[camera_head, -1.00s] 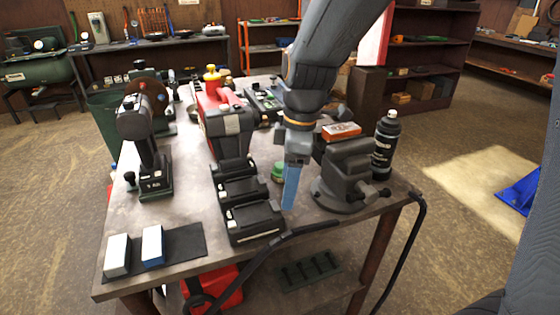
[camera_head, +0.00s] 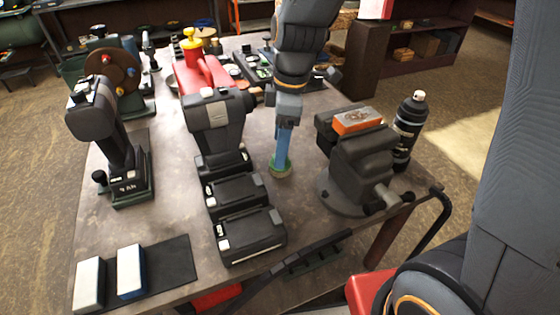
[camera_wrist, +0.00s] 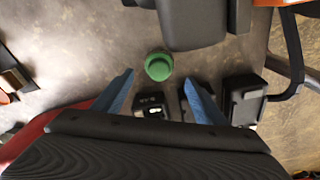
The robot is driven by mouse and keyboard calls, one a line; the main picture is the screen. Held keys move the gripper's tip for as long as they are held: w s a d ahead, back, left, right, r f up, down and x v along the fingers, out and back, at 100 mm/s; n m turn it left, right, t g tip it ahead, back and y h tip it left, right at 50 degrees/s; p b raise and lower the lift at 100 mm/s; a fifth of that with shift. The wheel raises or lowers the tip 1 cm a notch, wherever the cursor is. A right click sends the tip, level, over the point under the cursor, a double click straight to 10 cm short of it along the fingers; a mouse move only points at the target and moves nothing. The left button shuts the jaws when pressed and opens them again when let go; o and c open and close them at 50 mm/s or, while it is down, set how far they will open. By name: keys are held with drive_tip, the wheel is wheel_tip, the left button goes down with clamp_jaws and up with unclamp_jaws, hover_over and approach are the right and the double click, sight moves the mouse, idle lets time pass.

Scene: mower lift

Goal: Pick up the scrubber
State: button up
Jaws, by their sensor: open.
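The scrubber appears to be the small round green piece (camera_head: 281,168) on the workbench, between the row of black battery packs and the vise. In the wrist view the green piece (camera_wrist: 158,66) lies just beyond the fingertips, near the middle of the gap between them. My gripper (camera_head: 282,156) points down with blue fingers over the green piece and hides part of it in the head view. The gripper (camera_wrist: 157,78) is open with nothing between its fingers. I cannot tell whether the fingertips touch the green piece.
Black battery packs (camera_head: 247,234) and a drill (camera_head: 217,125) stand close on the left. A grey vise (camera_head: 360,168) with an orange box (camera_head: 357,120) and a dark bottle (camera_head: 408,130) are on the right. Two blocks (camera_head: 130,270) lie front left. The bench front right of the packs is clear.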

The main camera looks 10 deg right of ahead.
drive_tip(key=shift+w+f+p, duration=0.15)
drive_tip(key=shift+f+p, duration=0.65)
drive_tip(key=shift+f, duration=1.6)
drive_tip(key=c, duration=1.1)
drive_tip(key=shift+c, duration=0.2)
drive_tip(key=shift+r, duration=0.1)
wheel_tip(320, 180, up, 10)
drive_tip(key=shift+f+b, duration=0.1)
drive_tip(key=shift+b, duration=0.95)
drive_tip(key=o, duration=0.5)
drive_tip(key=c, duration=0.3)
drive_tip(key=shift+c, duration=0.4)
